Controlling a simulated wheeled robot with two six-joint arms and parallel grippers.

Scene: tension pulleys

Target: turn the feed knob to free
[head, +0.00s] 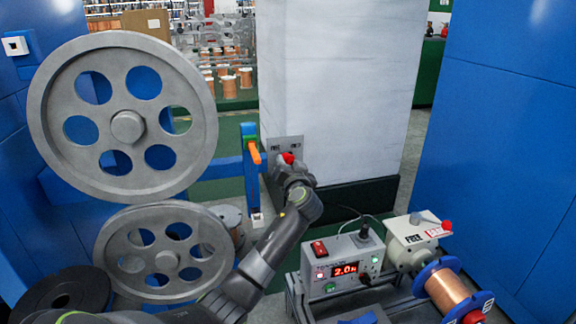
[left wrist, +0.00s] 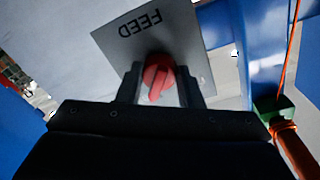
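The red feed knob (head: 289,158) sits on a small grey plate (head: 273,145) fixed to the white column. In the left wrist view the knob (left wrist: 158,75) shows under the upside-down word FEED on the plate (left wrist: 185,40); its ridge is slightly tilted. My left gripper (head: 291,168) is right in front of the knob. In the left wrist view, the fingers of my left gripper (left wrist: 159,88) stand on both sides of the knob, apart, with narrow gaps visible. Contact at the tips is hard to judge. My right gripper is not in view.
Two large grey pulleys (head: 127,126) (head: 167,258) stand on the left. A blue bracket with an orange part (head: 254,153) is just left of the plate. A control box (head: 340,268) and a copper wire spool (head: 447,291) are at the lower right. Blue panels flank both sides.

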